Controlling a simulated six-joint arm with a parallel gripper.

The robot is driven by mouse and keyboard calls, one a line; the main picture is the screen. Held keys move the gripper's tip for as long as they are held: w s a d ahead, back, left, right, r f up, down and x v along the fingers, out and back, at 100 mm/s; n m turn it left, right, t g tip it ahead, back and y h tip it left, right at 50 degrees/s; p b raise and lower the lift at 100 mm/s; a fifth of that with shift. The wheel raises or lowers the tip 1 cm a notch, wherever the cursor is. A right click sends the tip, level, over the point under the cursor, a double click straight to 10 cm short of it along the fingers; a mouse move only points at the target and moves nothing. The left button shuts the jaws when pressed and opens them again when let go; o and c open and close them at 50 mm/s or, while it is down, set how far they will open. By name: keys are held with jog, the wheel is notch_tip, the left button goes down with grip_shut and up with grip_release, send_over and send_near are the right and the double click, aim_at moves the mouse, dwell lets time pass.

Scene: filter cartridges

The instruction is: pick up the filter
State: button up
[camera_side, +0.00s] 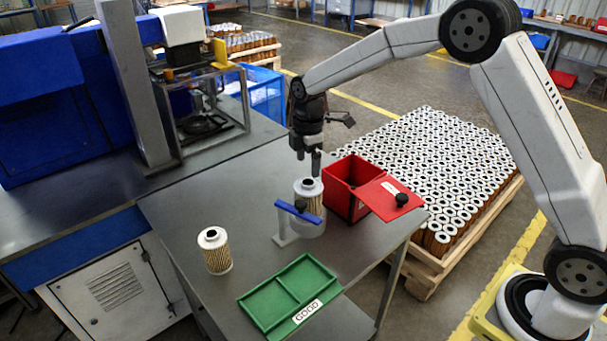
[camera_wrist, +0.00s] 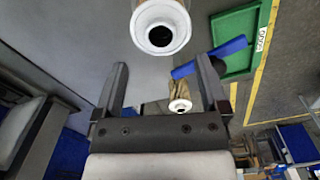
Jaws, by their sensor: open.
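In the side view, one filter (camera_side: 308,190), pleated tan with a pale end cap, stands upright in a holder behind a blue bar (camera_side: 298,211). A second filter (camera_side: 217,258) stands alone on the table to the left. My gripper (camera_side: 309,168) is above the filter in the holder, pointing down. In the wrist view my gripper (camera_wrist: 165,68) is open, with nothing between its fingers. A large filter end (camera_wrist: 162,30) shows beyond the fingertips, and a smaller filter end (camera_wrist: 180,106) shows between the fingers. The large one appears to be the filter in the holder.
A green two-part tray (camera_side: 270,303) marked GOOD lies at the front of the table. A red box (camera_side: 345,180) with a black-knobbed red panel (camera_side: 391,197) is right of the holder. A machine (camera_side: 150,80) stands at the left. A pallet of filters (camera_side: 440,165) is behind.

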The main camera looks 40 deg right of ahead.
aim_at(308, 182)
jog(key=shift+f, duration=2.4)
grip_shut()
